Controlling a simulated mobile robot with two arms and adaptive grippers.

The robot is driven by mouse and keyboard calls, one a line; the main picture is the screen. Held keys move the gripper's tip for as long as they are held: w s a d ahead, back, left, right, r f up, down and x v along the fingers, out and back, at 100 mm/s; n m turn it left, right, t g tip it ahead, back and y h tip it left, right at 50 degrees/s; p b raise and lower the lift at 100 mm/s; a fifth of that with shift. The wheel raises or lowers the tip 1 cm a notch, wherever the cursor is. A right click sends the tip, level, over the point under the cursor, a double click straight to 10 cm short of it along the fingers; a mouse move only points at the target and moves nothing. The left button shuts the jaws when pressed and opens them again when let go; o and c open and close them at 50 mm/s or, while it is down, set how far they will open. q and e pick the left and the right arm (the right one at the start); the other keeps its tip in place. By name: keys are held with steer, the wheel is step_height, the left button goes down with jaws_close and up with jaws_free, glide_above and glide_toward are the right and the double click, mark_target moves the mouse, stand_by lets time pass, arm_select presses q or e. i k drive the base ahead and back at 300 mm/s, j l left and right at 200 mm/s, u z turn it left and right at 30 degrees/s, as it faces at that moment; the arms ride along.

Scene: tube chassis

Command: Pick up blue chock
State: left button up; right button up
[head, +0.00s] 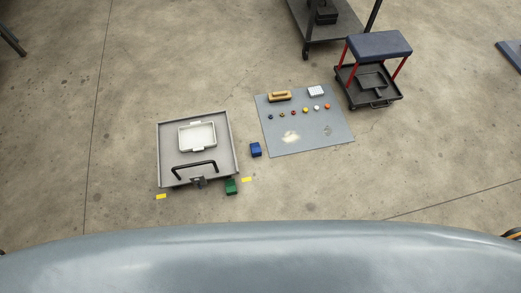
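A small blue chock (256,149) lies on the concrete floor. It is just right of a grey square tray (231,125) and left of a grey mat (337,140), apart from the tray. Neither of my grippers shows in the head view, so nothing is seen near the chock.
A green block (231,187) sits at the tray's lower right corner. The tray holds a white bin (198,136) and a black handle (195,165). Small coloured pieces lie on the mat. A blue-seated stool (379,44) and a dark cart (325,30) stand behind.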

mark_target(255, 148)
steer(key=i+j, duration=0.15)
steer(key=j, duration=0.25)
steer(key=i+j+z, duration=0.1)
steer(key=j, duration=0.25)
steer(key=i+j+z, duration=0.1)
steer(key=i+j, duration=0.15)
steer(key=j, duration=0.15)
steer(key=i+j, duration=0.1)
steer(key=j, duration=0.3)
steer(key=i+j+z, duration=0.1)
steer(key=j, duration=0.3)
steer(key=i, duration=0.05)
